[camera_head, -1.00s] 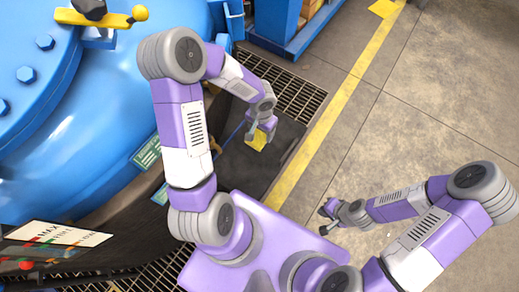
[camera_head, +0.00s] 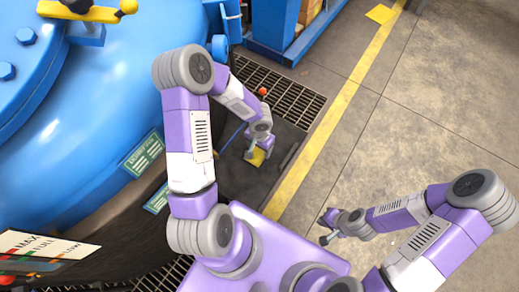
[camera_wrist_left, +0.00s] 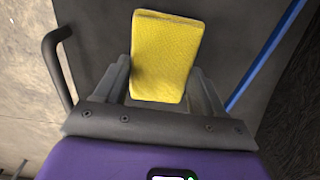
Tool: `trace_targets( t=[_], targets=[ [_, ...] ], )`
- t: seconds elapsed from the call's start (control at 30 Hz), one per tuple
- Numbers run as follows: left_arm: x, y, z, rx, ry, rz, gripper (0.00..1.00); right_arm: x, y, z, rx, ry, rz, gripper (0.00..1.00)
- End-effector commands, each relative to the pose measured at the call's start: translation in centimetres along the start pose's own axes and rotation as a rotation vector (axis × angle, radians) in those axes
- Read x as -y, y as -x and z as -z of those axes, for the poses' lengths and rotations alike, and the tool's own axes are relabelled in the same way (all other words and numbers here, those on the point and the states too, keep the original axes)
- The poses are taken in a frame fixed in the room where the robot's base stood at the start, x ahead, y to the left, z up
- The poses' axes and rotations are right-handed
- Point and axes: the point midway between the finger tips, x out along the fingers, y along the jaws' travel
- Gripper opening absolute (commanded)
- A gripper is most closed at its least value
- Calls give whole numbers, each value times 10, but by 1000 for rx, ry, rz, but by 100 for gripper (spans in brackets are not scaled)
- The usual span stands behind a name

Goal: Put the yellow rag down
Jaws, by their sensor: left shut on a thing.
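The yellow rag (camera_wrist_left: 166,52) is a flat, folded-looking rectangle in the left wrist view. My left gripper (camera_wrist_left: 160,82) is shut on it, one finger at each side of its lower part. I cannot tell whether the rag touches that surface. My right gripper (camera_head: 327,228) is at the lower middle over the concrete floor; its fingers look apart, with nothing between them.
A large blue vessel (camera_head: 120,90) fills the left. A floor grating (camera_head: 285,92) and a yellow floor line (camera_head: 330,125) lie beyond and right of my left gripper. A dark bar handle (camera_wrist_left: 55,65) and blue rod (camera_wrist_left: 262,62) flank the rag. Open concrete lies right.

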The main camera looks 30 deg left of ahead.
Motion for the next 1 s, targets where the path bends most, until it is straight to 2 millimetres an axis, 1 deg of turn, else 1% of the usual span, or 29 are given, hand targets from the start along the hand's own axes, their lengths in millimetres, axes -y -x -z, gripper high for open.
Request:
trace_targets(
  t=[0.03, 0.23, 0.37, 0.4, 0.53, 0.57, 0.83, 0.97, 1.0],
  targets=[
    [0, -3, 1, -2, 0, 0, 41, -1, -2, 0, 0, 0, 0, 0],
    [0, -1, 1, -2, 0, 0, 41, 0, 0, 0, 0, 0, 0, 0],
    [0, -4, 1, -2, -1, 0, 41, -2, -5, 0, 0, 0, 0, 0],
    [0, -4, 1, -2, -1, 0, 72, -2, -4, 0, 0, 0, 0, 0],
    [0, -3, 1, -2, -1, 0, 92, -1, -4, 0, 0, 0, 0, 0],
    [0, -3, 1, -2, -1, 0, 95, -1, -4, 0, 0, 0, 0, 0],
    [0, -3, 0, -1, 0, 0, 95, -1, -3, 0, 0, 0, 0, 0],
    [-1, -3, 0, 1, 0, -2, 95, 2, 4, 0, 0, 0, 0, 0],
    [0, 5, 1, -4, 0, 0, 95, 2, 7, 0, 0, 0, 0, 0]
  ],
)
